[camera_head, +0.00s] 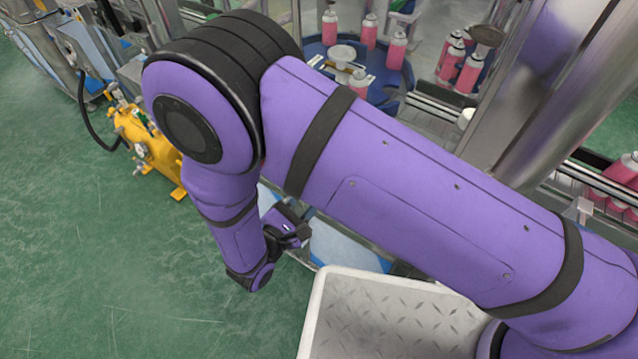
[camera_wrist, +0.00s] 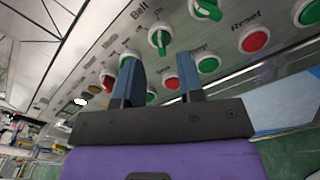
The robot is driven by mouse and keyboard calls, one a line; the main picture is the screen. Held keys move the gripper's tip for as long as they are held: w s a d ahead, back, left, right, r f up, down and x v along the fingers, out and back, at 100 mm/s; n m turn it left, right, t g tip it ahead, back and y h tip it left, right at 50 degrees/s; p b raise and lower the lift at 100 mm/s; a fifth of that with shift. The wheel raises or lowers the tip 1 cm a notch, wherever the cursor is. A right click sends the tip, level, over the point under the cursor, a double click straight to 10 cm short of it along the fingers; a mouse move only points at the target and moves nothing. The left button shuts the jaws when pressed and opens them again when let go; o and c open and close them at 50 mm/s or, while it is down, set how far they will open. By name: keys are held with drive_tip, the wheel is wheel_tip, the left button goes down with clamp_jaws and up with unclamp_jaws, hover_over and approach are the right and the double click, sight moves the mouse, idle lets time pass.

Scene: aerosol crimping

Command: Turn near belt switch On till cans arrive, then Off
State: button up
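The wrist view shows a grey control panel (camera_wrist: 112,40) with a row of switches. Contact with the panel cannot be told. In the head view my gripper (camera_head: 296,232) is small and partly hidden; the panel face is not visible there. Pink cans (camera_head: 397,50) stand on a blue round table (camera_head: 318,52).
A second green switch (camera_wrist: 207,9), a red button (camera_wrist: 255,41) labelled "Reset" and a green button (camera_wrist: 307,12) are close by. More pink cans (camera_head: 622,172) stand at the right. A yellow machine part (camera_head: 150,145) is at the left; green floor is clear around it.

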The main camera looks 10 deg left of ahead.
drive_tip(key=x, duration=0.5)
drive_tip(key=shift+w+d, duration=0.15)
drive_tip(key=shift+w, duration=0.2)
clamp_jaws()
